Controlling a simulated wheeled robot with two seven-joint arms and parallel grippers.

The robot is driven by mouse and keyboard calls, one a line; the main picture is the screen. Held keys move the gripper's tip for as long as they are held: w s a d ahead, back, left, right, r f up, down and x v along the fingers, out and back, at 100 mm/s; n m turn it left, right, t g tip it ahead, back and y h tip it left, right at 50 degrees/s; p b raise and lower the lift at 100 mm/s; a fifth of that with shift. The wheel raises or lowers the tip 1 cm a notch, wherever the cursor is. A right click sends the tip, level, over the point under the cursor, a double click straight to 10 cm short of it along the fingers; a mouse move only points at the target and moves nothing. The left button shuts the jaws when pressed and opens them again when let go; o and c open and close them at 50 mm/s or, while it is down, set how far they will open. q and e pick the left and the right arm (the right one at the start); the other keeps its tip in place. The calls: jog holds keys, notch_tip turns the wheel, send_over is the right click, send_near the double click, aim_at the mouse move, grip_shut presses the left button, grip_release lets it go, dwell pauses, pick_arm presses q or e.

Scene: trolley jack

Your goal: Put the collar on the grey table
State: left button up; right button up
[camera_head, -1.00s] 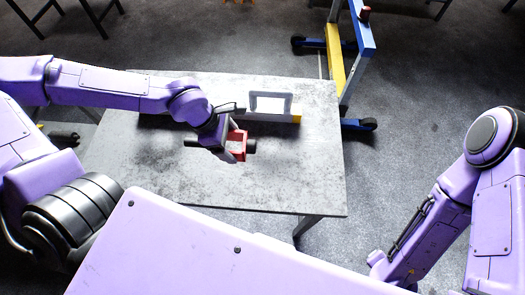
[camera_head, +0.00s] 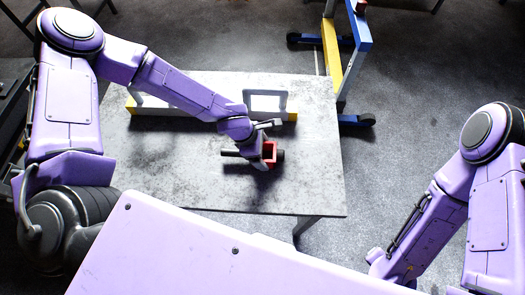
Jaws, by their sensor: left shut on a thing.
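The red collar (camera_head: 270,150), a small boxy open piece, is at my left gripper (camera_head: 263,158) over the middle right of the grey table (camera_head: 185,185). The left gripper is shut on the collar, and its dark parts partly hide it. A shadow lies on the tabletop close below them; I cannot tell whether the collar touches the table. My right arm is at the right of the picture, away from the table, and its gripper is not in view.
A long grey bar with yellow ends (camera_head: 131,106) and a grey upright frame (camera_head: 283,101) stand along the table's back, partly behind my left arm. A blue and yellow wheeled stand (camera_head: 359,35) is behind the table's right corner. The tabletop's front and left are bare.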

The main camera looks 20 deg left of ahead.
pick_arm(q)
jog(key=o, duration=1.4)
jog(key=shift+f, duration=0.1)
jog(key=p+v, duration=0.1)
jog(key=v, duration=1.1)
